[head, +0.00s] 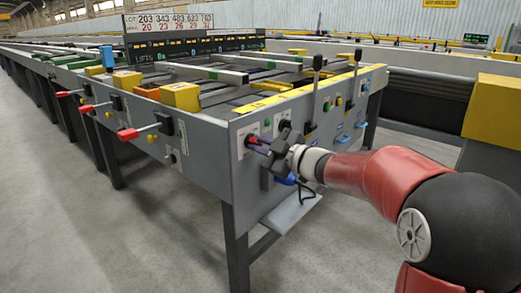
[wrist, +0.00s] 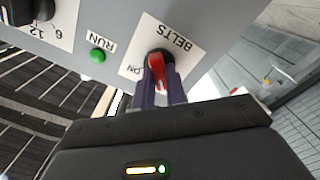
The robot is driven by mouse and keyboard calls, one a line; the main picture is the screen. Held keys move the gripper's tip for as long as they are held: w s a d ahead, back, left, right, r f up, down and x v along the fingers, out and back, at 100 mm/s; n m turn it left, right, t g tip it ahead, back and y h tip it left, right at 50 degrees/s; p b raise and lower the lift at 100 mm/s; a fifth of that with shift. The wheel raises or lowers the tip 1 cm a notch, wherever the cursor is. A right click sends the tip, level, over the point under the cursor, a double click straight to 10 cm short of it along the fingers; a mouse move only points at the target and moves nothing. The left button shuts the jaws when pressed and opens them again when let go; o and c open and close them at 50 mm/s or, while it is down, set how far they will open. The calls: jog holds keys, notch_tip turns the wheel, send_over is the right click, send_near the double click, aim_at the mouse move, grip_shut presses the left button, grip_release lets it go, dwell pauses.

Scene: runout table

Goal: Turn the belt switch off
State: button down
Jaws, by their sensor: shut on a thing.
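The belt switch (wrist: 156,68) is a red lever on a dark round base, on a white label reading BELTS and ON in the wrist view. My gripper (wrist: 159,78) is shut on the red lever, with one dark finger on each side of it.
A green RUN light (wrist: 97,56) and a black dial (wrist: 42,10) sit beside the switch. Two upright black levers (head: 315,85) stand on the panel's right part. Red-tipped handles (head: 128,134) stick out along the long side. The floor at front left is clear.

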jog(key=shift+f+n, duration=0.15)
jog(key=shift+n, duration=0.15)
jog(key=c, duration=1.4)
grip_release()
jog(key=shift+c, duration=0.2)
jog(key=shift+d, duration=0.1)
jog(key=v, duration=0.7)
jog(key=shift+s+d, duration=0.3)
